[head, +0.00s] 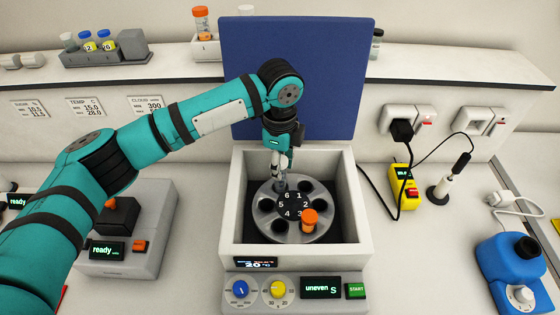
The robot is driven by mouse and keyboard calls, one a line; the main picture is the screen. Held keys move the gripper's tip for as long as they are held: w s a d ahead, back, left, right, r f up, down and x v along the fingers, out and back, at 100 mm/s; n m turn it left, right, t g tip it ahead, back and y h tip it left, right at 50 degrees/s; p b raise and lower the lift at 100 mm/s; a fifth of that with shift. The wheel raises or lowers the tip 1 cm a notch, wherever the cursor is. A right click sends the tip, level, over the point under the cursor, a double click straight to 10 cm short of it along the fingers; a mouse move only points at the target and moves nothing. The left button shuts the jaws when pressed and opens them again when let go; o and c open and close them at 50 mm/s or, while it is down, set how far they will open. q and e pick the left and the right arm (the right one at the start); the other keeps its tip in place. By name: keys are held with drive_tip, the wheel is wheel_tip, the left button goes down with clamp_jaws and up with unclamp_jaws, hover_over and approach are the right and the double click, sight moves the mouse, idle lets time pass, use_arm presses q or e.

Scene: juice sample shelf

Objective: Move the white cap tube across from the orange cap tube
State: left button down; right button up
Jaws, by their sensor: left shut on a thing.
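The orange cap tube (310,217) stands in the rotor (258,222) of the open centrifuge, in the slot beside number 3. My left gripper (280,178) points down over the rotor at the slot beside number 6, directly across from the orange cap. It is shut on what seems to be the white cap tube, which the fingers mostly hide. I cannot tell how deep the tube sits in the slot. The other slots I see look empty. My right gripper is not in view.
The white centrifuge housing (240,205) has raised walls around the rotor, with its blue lid (320,80) upright behind. Its display (320,288) reads "uneven". Another orange-capped tube (201,22) stands on the shelf. A grey device (145,240) stands left, a blue one (510,265) right.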

use_arm(q)
drive_tip(key=shift+f, duration=0.85)
idle(0.4)
drive_tip(key=shift+p, duration=0.5)
drive_tip(key=shift+f+b, duration=0.35)
drive_tip(key=shift+f, duration=1.4)
drive_tip(key=c, duration=0.9)
unclamp_jaws()
drive_tip(key=shift+c, duration=0.2)
wheel_tip(320, 180, up, 12)
drive_tip(key=shift+r, duration=0.1)
